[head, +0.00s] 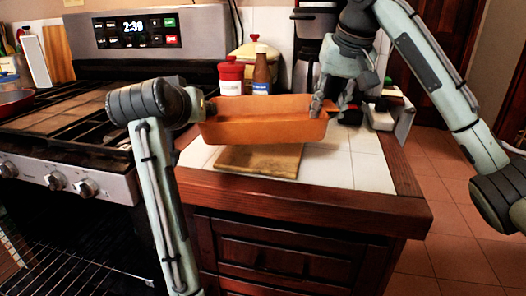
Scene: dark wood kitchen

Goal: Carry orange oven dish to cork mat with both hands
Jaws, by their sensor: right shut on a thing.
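The orange oven dish (262,130) is level in the head view, in front of the bottles. It appears raised above the cork mat (258,162), which lies flat on the white tiled counter. My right gripper (318,106) is shut on the dish's right end. My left arm reaches the dish's left end. Its wrist mostly hides my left gripper (208,108), so its fingers cannot be made out.
A red-lidded jar (231,77) and a brown bottle (262,72) stand behind the dish. The stove (65,165) is at the left. The counter's wooden front edge (310,205) is near; bare tiles (358,168) lie right of the mat.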

